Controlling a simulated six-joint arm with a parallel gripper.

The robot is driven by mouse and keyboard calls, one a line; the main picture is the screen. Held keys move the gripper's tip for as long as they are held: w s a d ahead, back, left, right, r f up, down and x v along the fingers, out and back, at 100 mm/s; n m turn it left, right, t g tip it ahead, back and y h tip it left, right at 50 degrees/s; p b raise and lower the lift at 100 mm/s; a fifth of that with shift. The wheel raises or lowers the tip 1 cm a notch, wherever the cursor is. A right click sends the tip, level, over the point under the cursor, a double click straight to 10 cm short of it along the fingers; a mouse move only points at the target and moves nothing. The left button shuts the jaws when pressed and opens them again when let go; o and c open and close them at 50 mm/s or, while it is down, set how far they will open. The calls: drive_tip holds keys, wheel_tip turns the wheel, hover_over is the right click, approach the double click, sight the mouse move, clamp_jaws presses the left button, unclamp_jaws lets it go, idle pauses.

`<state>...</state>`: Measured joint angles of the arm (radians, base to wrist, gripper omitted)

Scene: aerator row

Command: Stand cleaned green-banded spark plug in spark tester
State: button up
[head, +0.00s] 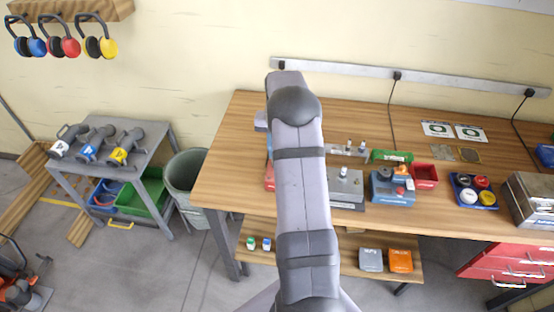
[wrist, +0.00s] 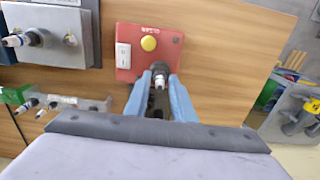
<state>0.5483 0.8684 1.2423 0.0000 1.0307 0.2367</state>
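A red box (wrist: 126,45) with a white switch and a round yellow button (wrist: 148,43) lies on the bench in the wrist view; it looks like the spark tester. At its near right corner is a dark round socket (wrist: 158,66). A spark plug (wrist: 159,82) with a pale end is at this socket, between the blue fingers of my gripper (wrist: 160,78). Its band colour is hidden, and I cannot tell whether it is seated. The fingers flank it closely; whether they grip it is unclear. In the head view my arm hides the gripper and most of the red box (head: 269,177).
A grey block (head: 345,188) with plugs, a blue-grey device (head: 391,187), a green tray (head: 391,156) and a red bin (head: 424,176) stand to the right on the bench (head: 225,165). The bench's left end is mostly clear. A grey cart (head: 67,165) stands at left.

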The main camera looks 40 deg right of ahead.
clamp_jaws()
drive_tip(key=shift+r+p, duration=1.3)
drive_tip(key=shift+r, duration=0.2)
drive_tip(key=shift+s+d, duration=0.25)
drive_tip(key=shift+d, duration=0.1)
drive_tip(key=s+d+r+p, duration=0.2)
drive_tip(key=s+d+p, duration=0.1)
drive_tip(key=s+d, duration=0.9)
drive_tip(key=s+d+r+p, duration=0.3)
drive_tip(key=s+d, duration=0.9)
drive_tip(key=shift+s+d+r, duration=0.25)
